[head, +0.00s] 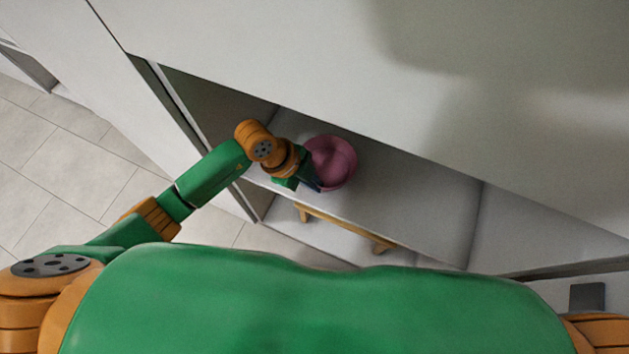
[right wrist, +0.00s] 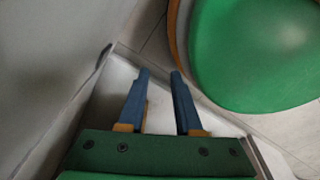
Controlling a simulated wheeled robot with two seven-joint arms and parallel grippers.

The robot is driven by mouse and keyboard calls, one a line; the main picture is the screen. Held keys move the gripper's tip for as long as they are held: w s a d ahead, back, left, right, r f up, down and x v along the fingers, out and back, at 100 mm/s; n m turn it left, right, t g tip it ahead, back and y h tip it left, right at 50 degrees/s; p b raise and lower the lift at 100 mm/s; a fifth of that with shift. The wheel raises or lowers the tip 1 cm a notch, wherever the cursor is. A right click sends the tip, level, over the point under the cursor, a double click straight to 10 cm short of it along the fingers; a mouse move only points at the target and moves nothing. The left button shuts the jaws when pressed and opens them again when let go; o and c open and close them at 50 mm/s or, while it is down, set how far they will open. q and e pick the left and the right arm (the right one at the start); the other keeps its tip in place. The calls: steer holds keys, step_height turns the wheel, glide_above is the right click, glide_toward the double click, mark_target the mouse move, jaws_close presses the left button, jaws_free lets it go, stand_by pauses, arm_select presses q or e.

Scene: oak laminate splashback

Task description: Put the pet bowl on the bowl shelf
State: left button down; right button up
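The pink pet bowl (head: 340,163) is in the head view, upright within the open cabinet, over a pale grey shelf surface (head: 410,205). I cannot tell whether it rests on that surface or is held just above it. My left gripper (head: 313,180) is at the bowl's left rim, and its dark fingers overlap the rim. The wrist hides part of the fingers, so their closure on the rim does not show clearly. My right gripper (right wrist: 159,74) shows in the right wrist view, with its blue fingers apart and nothing between them.
A light wooden rail or handle (head: 345,228) lies below the shelf's front edge. A large white panel (head: 270,50) runs behind and above the bowl. Tiled floor (head: 70,150) is open to the left. The shelf is clear to the right of the bowl.

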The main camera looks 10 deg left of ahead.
arm_select(q)
steer(key=c, duration=1.1)
jaws_free()
arm_select(e)
steer(key=shift+w+d, duration=0.2)
arm_select(q)
steer(key=shift+r, duration=0.1)
